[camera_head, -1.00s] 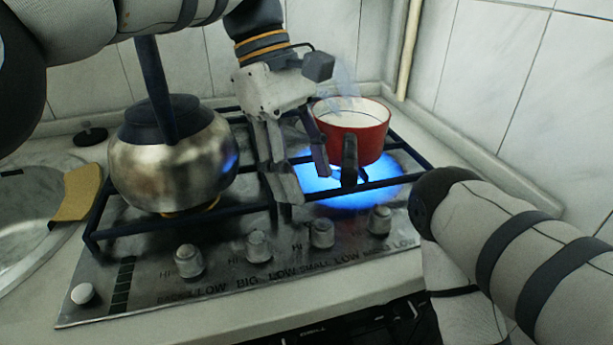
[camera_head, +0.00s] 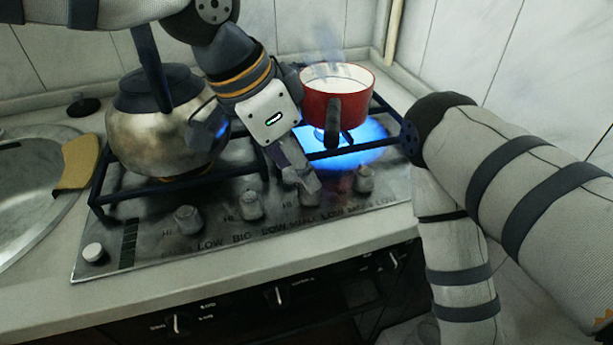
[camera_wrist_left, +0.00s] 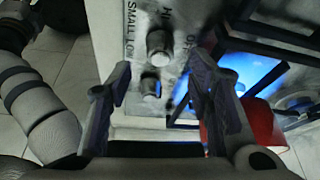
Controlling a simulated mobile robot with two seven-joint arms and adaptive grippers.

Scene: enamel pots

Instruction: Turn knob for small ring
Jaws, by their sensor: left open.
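A row of grey knobs lines the stove's front panel. The knob by the "SMALL" lettering (camera_head: 310,197), third from the left, is partly hidden by my left gripper in the head view. It also shows in the left wrist view (camera_wrist_left: 158,44), slightly beyond the fingertips. My left gripper (camera_head: 300,180) is open and reaches down over the panel near this knob. In the left wrist view its fingers (camera_wrist_left: 160,72) are spread, with the rightmost knob (camera_wrist_left: 150,85) appearing between them. Contact cannot be told. My right gripper is out of view; only my right arm shows.
A red pot (camera_head: 352,92) stands over a lit blue flame (camera_head: 345,150), its dark handle facing forward. A metal kettle (camera_head: 150,140) stands on the left burner. Black grates (camera_head: 100,195) surround both. A sink (camera_head: 35,190) and yellow sponge (camera_head: 78,168) are at left.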

